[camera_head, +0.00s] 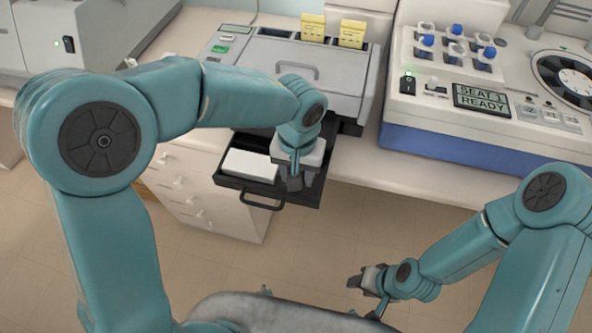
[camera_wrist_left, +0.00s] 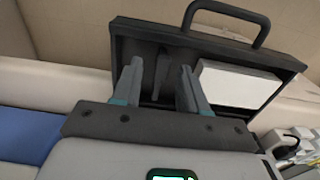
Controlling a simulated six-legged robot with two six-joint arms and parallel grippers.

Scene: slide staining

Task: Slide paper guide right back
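A dark pull-out paper tray (camera_head: 232,183) with a loop handle sticks out of the front of a grey printer-like machine. A white paper stack (camera_head: 250,166) lies in the tray's left part; it shows at the right in the left wrist view (camera_wrist_left: 238,85). A dark upright fin, seemingly the paper guide (camera_wrist_left: 160,72), stands in the tray beside the stack, apart from it. My left gripper (camera_head: 294,182) is lowered into the tray; in its wrist view its fingers (camera_wrist_left: 158,90) are open, one on each side of the guide. My right gripper (camera_head: 366,292) appears open and empty, low in front of the bench.
The grey machine (camera_head: 315,72) with two yellow packs on top stands behind the tray. A white-and-blue device (camera_head: 440,135) with blue-capped vials and a display reading "SEAT 1 READY" stands at the right. White drawers (camera_head: 205,205) are below the bench.

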